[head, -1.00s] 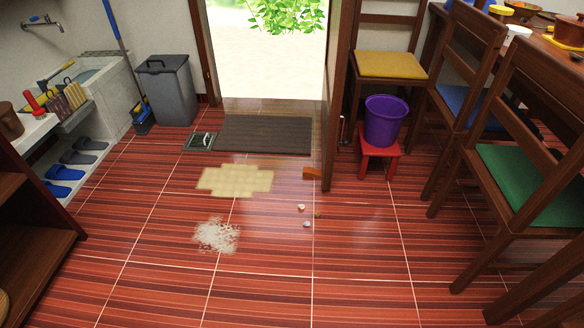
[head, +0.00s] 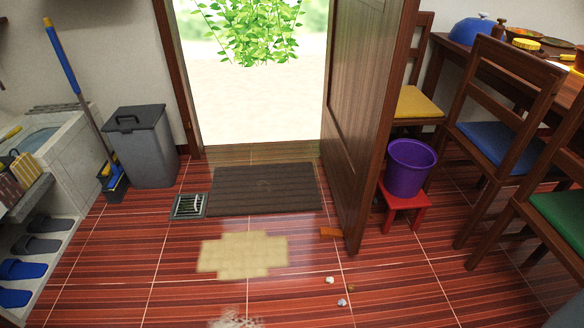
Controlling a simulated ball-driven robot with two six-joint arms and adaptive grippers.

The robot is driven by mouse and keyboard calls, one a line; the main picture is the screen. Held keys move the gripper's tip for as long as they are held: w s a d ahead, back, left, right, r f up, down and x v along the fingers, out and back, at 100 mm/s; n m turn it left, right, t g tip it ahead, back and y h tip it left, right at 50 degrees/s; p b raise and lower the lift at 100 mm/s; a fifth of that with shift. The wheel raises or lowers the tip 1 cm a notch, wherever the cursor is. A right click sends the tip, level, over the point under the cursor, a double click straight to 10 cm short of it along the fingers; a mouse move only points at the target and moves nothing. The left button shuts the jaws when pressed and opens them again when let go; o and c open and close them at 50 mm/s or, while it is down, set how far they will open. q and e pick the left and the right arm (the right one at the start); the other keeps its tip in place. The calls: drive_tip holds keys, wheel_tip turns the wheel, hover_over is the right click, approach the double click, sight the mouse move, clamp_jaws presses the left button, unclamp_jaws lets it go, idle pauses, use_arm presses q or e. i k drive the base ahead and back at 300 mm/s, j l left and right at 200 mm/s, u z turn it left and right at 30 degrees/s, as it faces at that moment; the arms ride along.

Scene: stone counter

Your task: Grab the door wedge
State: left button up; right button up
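The door wedge (head: 331,232) is a small orange-brown piece on the red striped floor. It lies by the bottom edge of the open brown door (head: 362,110), on the door's left side. I cannot tell whether it touches the door. Neither of my grippers shows in the head view.
A dark mat (head: 263,190) lies at the doorway, with a floor drain (head: 188,206) to its left. A purple bucket (head: 408,168) on a red stool (head: 405,206) stands right of the door. Small pebbles (head: 341,302) and a pale patch (head: 243,255) lie on the floor. Chairs (head: 505,130) crowd the right.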

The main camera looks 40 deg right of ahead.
sight(325, 232)
drive_tip(key=i+z, duration=0.15)
drive_tip(key=i, duration=0.45)
drive_tip(key=i+j+z, duration=0.2)
drive_tip(key=i, duration=0.4)
